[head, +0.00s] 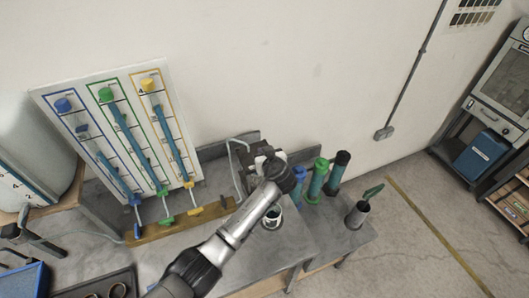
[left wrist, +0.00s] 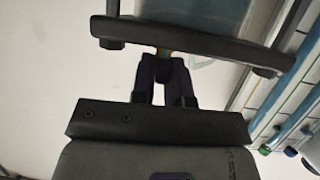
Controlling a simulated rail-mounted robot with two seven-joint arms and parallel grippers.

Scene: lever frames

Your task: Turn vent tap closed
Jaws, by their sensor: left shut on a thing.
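My left arm reaches in from the bottom of the head view. Its gripper (head: 262,158) is at the dark block (head: 249,180) at the back of the grey bench. A clear bent hose (head: 232,158) rises beside the block. My right gripper is not in view.
A white board (head: 82,90) with blue, green and yellow lanes and tubes stands left. Blue, green (head: 318,180) and black-topped (head: 338,173) cylinders stand right of my gripper.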

